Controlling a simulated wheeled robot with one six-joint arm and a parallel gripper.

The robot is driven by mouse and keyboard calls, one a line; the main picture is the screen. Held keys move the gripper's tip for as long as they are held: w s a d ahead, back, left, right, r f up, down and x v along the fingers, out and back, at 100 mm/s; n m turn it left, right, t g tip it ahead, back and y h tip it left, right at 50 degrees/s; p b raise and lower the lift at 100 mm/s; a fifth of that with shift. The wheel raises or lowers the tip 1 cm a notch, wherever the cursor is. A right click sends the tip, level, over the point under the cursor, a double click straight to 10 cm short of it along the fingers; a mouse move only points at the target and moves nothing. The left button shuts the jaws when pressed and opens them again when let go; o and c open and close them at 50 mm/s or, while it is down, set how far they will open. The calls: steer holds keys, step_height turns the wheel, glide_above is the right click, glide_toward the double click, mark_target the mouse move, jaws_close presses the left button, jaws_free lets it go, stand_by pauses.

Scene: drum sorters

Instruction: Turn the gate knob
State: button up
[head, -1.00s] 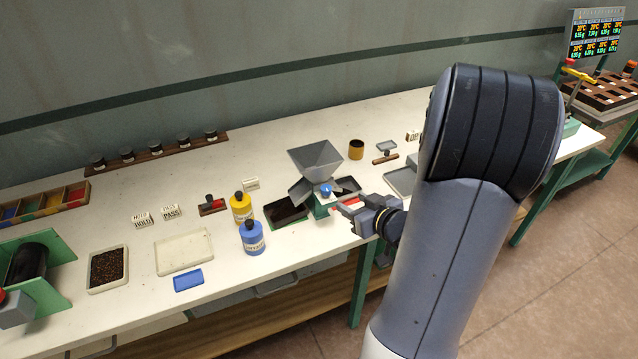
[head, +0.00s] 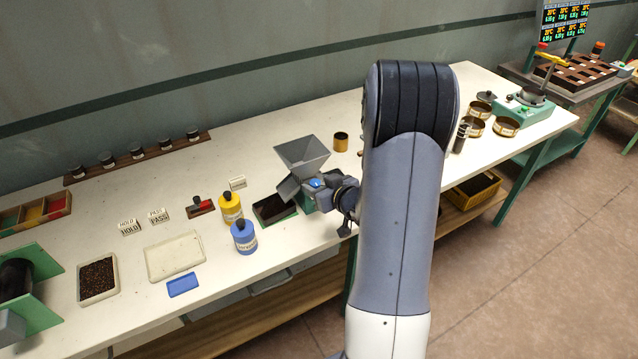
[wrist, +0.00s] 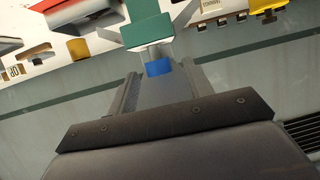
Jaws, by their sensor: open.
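The blue gate knob (head: 316,183) is on the front of the grey hopper device (head: 302,153), which has a green base. In the wrist view the knob (wrist: 158,68) shows between the tips of my two fingers, in front of a pale block and a green part (wrist: 148,29). My gripper (head: 322,188) is at the front of the device, close around the knob. Its jaws (wrist: 158,74) are open, with a finger on each side of the knob. I cannot tell whether either finger touches it. My arm hides the bench just right of the device.
A dark tray (head: 275,208) sits left of the device. A blue bottle (head: 244,237) and a yellow bottle (head: 230,208) stand farther left. A tan cup (head: 341,142) stands behind. The bench's front edge is close below my gripper.

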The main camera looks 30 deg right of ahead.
steer(key=shift+w, duration=0.15)
steer(key=c, duration=1)
steer(key=shift+y+p, duration=0.3)
steer(key=shift+p, duration=0.05)
steer(key=shift+d+r+n, duration=0.1)
steer(key=shift+n, duration=0.3)
steer(key=shift+y+p, duration=0.4)
steer(key=shift+n, duration=0.3)
